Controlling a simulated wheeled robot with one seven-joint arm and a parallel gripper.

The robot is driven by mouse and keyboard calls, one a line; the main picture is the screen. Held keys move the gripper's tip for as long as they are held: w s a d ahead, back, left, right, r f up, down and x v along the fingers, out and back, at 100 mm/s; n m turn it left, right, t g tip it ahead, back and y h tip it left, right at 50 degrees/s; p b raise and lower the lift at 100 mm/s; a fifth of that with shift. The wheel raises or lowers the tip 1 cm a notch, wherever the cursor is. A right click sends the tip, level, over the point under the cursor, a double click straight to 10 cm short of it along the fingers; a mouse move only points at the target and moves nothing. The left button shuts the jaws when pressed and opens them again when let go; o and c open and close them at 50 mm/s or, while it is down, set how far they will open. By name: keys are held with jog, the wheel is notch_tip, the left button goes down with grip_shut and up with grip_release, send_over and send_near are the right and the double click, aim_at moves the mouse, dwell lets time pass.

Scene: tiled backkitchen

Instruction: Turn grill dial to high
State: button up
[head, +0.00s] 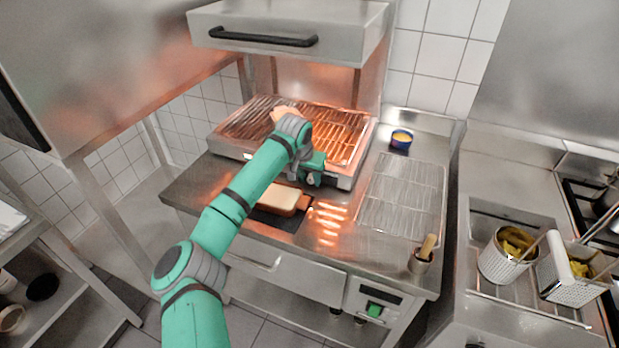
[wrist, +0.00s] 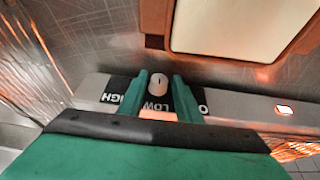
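The grill (head: 345,165) stands on the steel counter with its rack glowing orange. Its dial, a small pale knob (wrist: 158,83) with a short dark mark, shows in the wrist view on a black label strip (wrist: 118,97). The lettering is upside down: HIGH to the left, LOW just below the knob, O to the right. The dark mark points along the LOW side. My gripper (wrist: 160,88) is open, one finger on each side of the knob, with narrow gaps. In the head view my gripper (head: 313,170) is at the grill's front edge and hides the dial.
A hood with a black handle (head: 265,38) hangs above.

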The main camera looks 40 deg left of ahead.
jog(key=c, duration=0.6)
jog(key=shift+w, duration=0.1)
